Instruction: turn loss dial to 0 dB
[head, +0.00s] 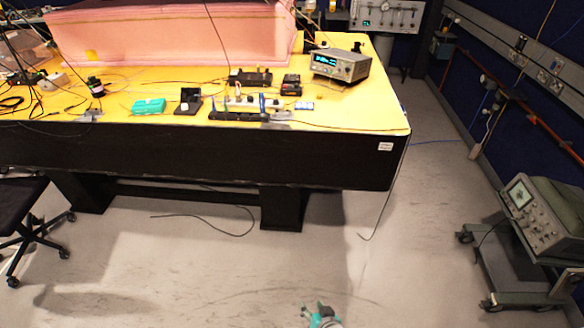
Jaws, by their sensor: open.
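No dial marked for loss can be made out; markings on the devices are too small to read. A silver bench instrument (341,65) with a lit blue display stands at the right part of the yellow table. Small dark boxes (250,78) lie to its left, and any knobs on them are too small to tell. My gripper (318,311), teal and grey, shows at the bottom edge, open and empty. It is over the floor, well in front of the table and apart from everything on it.
The yellow tabletop (385,108) has a dark front panel and a pink foam enclosure (170,35) at the back. An oscilloscope (541,215) sits on a cart at right. A chair (25,215) stands at left. A cable hangs at the table's right corner.

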